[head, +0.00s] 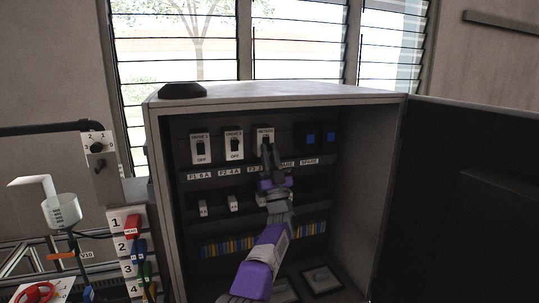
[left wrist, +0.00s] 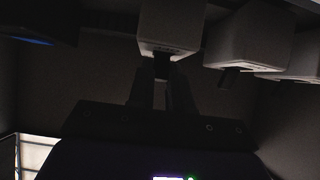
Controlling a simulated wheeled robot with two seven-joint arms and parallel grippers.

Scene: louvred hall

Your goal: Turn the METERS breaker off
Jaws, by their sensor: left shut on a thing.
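The METERS breaker (head: 265,133) is the third white breaker from the left in the top row of the open cabinet. My left gripper (head: 267,153) reaches in from below, with its fingertips at the breaker's front, and covers its lower half. In the left wrist view the breaker (left wrist: 172,28) is a pale block at the top. The left gripper's fingers (left wrist: 162,75) are shut on its small dark toggle (left wrist: 163,61). The toggle's position and any lower lettering are hidden by the gripper in the head view. My right gripper is not in view.
Two similar breakers, the left one (head: 200,147) and the middle one (head: 234,144), stand close beside it with OFF lettering showing. Dark spare slots with blue patches (head: 311,138) are to the right. The cabinet door (head: 455,190) stands open at right. A lower row of small switches (head: 233,203) lies below.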

